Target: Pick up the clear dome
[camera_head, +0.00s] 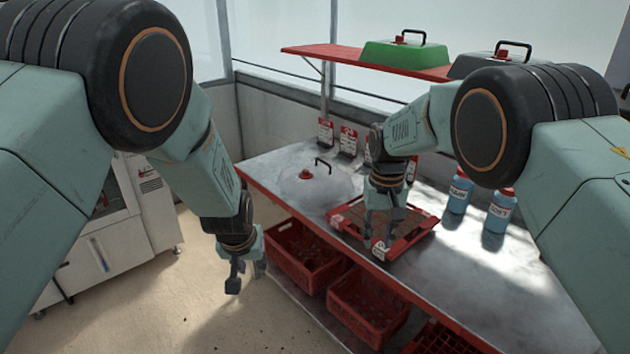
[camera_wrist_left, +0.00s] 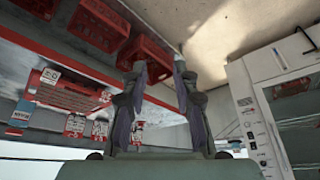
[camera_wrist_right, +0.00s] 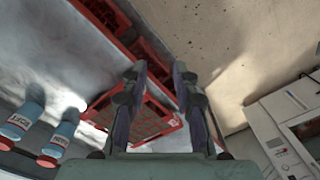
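The clear dome (camera_head: 318,188) sits on the grey table at the back left, beside the red tray. It is see-through and faint, with a red knob and a black handle on top. My left gripper (camera_head: 246,278) hangs in front of the table's left front edge, apart from the dome; its fingers are spread and empty in the left wrist view (camera_wrist_left: 159,63). My right gripper (camera_head: 382,238) is above the red seed tray (camera_head: 412,238), right of the dome; its fingers are spread and empty in the right wrist view (camera_wrist_right: 159,67). I cannot make out the dome in either wrist view.
A green lid (camera_head: 403,55) and a grey lid (camera_head: 482,62) stand on the red shelf (camera_head: 312,51). Blue bottles (camera_head: 459,194) stand on the table's right. Red crates (camera_head: 298,258) are under the table (camera_head: 490,285). A white cabinet (camera_head: 150,205) stands left across open floor.

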